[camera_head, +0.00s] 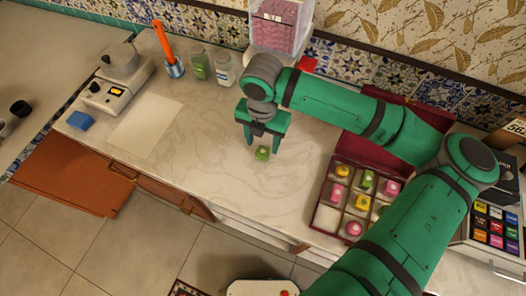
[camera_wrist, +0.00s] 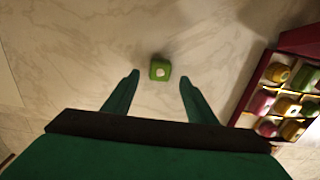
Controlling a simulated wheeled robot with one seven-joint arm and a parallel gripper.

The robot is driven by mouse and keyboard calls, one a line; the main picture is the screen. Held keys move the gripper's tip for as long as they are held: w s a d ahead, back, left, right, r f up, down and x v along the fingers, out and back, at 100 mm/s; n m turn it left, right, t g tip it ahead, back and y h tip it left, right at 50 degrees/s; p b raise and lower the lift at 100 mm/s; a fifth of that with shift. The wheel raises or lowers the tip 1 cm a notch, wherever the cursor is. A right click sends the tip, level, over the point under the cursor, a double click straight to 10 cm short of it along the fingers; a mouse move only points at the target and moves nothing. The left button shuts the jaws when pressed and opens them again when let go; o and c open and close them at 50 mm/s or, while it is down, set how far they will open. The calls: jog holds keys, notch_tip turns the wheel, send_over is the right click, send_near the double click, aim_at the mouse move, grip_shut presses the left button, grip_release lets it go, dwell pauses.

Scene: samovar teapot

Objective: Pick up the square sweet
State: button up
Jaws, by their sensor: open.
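A square sweet (camera_head: 262,153), green with a pale spot on top, lies alone on the marble counter. In the wrist view the same sweet (camera_wrist: 160,70) is just beyond the fingertips, roughly centred between them. My gripper (camera_head: 263,139) is over the counter beside the sweet, fingers pointing down, open and empty. In the wrist view both fingers of my gripper (camera_wrist: 159,76) are spread wide on either side, with neither touching the sweet.
An open dark red box (camera_head: 328,218) of sweets in compartments stands to the right; it also shows in the wrist view (camera_wrist: 243,98). Several jars, a paper sheet (camera_head: 146,122), a blue sponge (camera_head: 80,121) and a scale (camera_head: 112,92) are to the left. Counter around the sweet is clear.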

aim_at(263, 151)
jog(key=shift+f, duration=2.55)
jog(key=c, duration=1.1)
